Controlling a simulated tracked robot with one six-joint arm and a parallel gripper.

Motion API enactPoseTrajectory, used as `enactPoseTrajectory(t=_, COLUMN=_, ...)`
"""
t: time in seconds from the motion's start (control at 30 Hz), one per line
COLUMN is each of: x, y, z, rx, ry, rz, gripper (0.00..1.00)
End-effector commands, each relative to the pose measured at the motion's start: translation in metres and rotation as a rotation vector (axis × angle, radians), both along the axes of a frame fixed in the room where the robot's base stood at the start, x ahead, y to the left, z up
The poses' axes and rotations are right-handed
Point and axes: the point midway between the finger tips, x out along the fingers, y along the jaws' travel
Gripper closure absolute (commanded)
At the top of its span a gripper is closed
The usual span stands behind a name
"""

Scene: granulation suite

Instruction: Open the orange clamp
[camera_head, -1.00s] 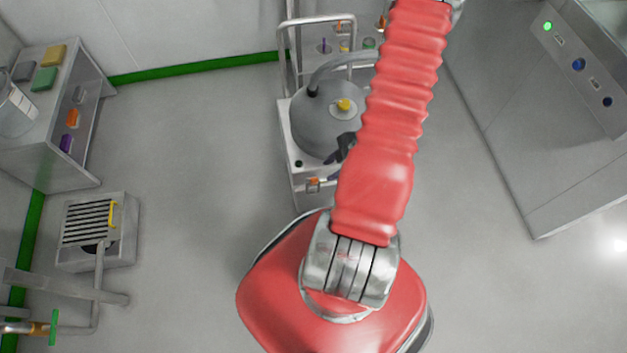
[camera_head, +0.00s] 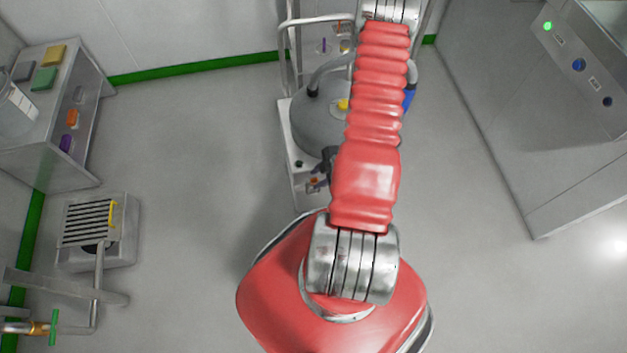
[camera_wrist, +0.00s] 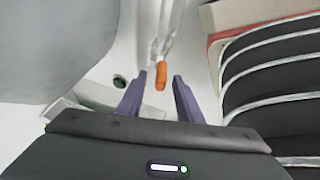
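The orange clamp (camera_wrist: 161,75) shows in the wrist view as a small orange piece at the end of a pale, glossy part. My gripper (camera_wrist: 159,88) is open, with one purple finger to each side of the clamp's near end. I see gaps between the fingers and the clamp; how far its depth differs from theirs I cannot tell. In the head view the clamp (camera_head: 313,183) is a small orange spot at the front of the vessel cart, partly hidden by my gripper (camera_head: 319,181).
The cart (camera_head: 302,190) carries a grey domed vessel (camera_head: 318,115) with a yellow knob (camera_head: 343,104) and a metal rail frame (camera_head: 300,22). The floor at left of the cart is clear.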

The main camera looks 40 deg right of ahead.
Motion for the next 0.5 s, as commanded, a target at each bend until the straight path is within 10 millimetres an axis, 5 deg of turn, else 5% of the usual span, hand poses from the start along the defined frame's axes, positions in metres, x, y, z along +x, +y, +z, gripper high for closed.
enactPoseTrajectory(t=0.5, x=0.011, y=0.006, z=-0.026, rx=0.0, ry=0.0, rz=0.0, gripper=0.67)
